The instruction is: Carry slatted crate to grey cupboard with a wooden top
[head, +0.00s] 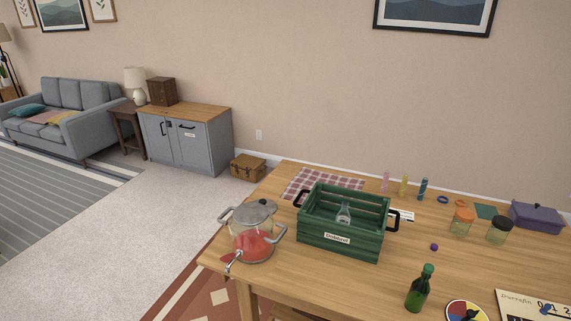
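The slatted crate (340,249) is dark green, with black handles at its two ends and a label on its front. It stands upright on the wooden table and has a clear glass flask (343,214) in it. The grey cupboard (187,142) with a wooden top (205,112) stands against the back wall at the left, away from the table. Its two doors look shut. A dark wooden box sits on the left part of its top; the right part is bare. Neither of my grippers shows in the head view.
A green bottle (417,292), jars and a purple casserole (536,217) are to the right. A brown case (248,168) sits on the floor beside the cupboard. Carpet (160,215) before the cupboard is clear.

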